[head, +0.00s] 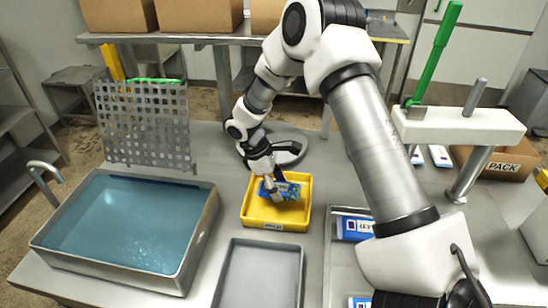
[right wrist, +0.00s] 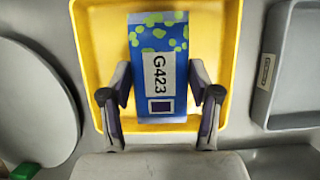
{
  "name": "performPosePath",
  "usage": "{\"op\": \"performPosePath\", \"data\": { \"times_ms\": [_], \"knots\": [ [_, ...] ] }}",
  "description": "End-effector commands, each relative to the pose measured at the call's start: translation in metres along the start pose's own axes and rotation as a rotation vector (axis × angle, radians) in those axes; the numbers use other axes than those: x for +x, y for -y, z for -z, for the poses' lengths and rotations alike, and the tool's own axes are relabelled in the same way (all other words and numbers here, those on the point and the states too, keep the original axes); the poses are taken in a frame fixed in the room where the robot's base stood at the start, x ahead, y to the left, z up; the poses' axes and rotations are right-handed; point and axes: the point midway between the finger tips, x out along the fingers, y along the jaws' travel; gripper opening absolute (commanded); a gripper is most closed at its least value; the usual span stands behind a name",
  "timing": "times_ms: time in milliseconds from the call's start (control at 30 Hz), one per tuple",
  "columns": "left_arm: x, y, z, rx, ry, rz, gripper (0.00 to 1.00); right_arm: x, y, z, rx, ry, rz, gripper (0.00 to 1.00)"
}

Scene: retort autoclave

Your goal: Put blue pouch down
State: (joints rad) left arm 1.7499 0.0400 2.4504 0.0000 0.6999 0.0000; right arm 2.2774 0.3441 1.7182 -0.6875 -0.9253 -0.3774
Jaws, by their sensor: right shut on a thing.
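The blue pouch (head: 287,190) has green spots and a white label reading G423. It is inside the yellow bin (head: 306,205); I cannot tell whether it touches the floor of the bin. My right gripper (head: 270,189) reaches into the bin from behind and is shut on the pouch. In the right wrist view the fingers of my gripper (right wrist: 160,78) are on either side of the pouch (right wrist: 158,45), with the yellow bin (right wrist: 88,50) beneath. My left gripper is not in view.
A water-filled metal tank (head: 196,235) stands at the left, with a perforated plate (head: 145,125) behind it. An empty grey tray (head: 258,275) is in front of the bin. A metal tray with blue-and-white packs (head: 354,229) lies to the right. A round grey plate (head: 290,147) is behind.

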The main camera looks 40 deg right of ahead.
Motion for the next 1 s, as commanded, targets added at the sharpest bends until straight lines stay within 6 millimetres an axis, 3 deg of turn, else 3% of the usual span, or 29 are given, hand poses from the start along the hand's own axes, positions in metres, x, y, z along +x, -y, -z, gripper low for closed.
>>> {"op": "performPosePath", "data": {
  "times_ms": [100,200,400,700,733,767,800,1000],
  "knots": [
    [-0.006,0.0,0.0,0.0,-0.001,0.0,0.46,-0.002,0.021,0.005,-0.001,0.002,-0.001,0.19],
    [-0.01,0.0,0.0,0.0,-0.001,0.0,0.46,0.006,0.027,0.009,0.0,0.003,0.002,0.19],
    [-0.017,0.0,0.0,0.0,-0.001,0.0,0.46,0.031,0.026,0.021,0.002,0.0,0.001,0.19],
    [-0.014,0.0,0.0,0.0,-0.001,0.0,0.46,0.035,0.026,0.022,0.001,0.0,0.001,0.19],
    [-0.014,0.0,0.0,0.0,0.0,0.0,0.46,0.035,0.026,0.022,0.001,-0.001,0.001,0.69],
    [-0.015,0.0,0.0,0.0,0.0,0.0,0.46,0.035,0.026,0.022,0.001,-0.001,0.001,0.79],
    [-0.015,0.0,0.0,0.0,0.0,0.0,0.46,0.035,0.026,0.022,0.001,-0.001,0.001,0.87],
    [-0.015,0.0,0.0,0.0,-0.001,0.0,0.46,0.035,0.026,0.022,0.001,-0.001,0.001,0.87]
  ]
}}
